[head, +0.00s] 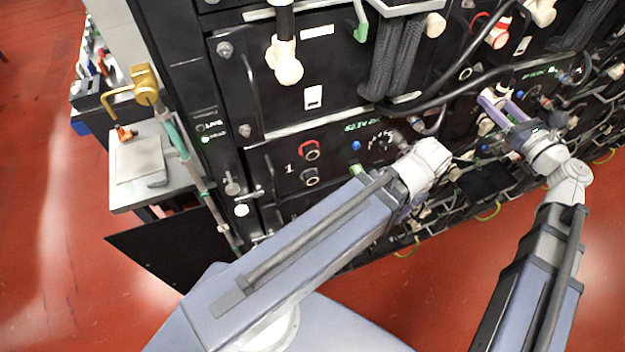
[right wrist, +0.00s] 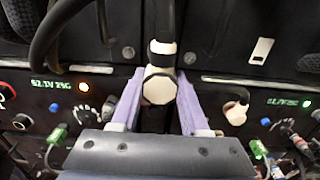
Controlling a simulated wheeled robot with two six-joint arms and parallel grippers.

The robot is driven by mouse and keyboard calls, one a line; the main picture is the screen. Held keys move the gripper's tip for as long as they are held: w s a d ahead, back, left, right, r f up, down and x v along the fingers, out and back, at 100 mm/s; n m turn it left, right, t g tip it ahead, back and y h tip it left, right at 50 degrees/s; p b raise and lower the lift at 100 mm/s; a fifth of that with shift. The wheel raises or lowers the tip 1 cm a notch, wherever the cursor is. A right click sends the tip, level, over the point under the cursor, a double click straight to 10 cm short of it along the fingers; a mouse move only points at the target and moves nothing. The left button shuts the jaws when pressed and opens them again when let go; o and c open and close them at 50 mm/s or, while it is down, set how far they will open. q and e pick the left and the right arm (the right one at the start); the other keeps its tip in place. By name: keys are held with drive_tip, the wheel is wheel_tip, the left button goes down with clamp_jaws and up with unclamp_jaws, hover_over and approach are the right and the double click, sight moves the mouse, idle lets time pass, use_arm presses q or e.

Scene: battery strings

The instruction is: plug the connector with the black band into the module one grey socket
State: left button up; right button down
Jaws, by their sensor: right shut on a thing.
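Module one, marked "1", is in the black rack in the head view, with a red-ringed socket (head: 311,150) above its grey socket (head: 310,177). Both look empty. My right gripper (head: 497,102) is well to the right of them, in front of the rack. In the right wrist view it is shut on a white connector (right wrist: 160,90) with a black band (right wrist: 161,61), held between the purple fingers. A black cable runs up from it. My left arm crosses the middle of the head view, and its gripper is hidden beyond the wrist.
A white connector (head: 285,62) hangs on a black cable above module one. A red-banded connector (head: 499,34) hangs at upper right. Cables and rack handles crowd the front. A side table (head: 140,160) with a brass-coloured fitting (head: 146,85) nearby stands left. Red floor is open in front.

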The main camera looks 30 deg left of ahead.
drive_tip(key=shift+s+d, duration=0.4)
drive_tip(key=shift+d, duration=0.2)
drive_tip(key=shift+f, duration=0.1)
wheel_tip(320, 180, down, 5)
drive_tip(key=b, duration=0.5)
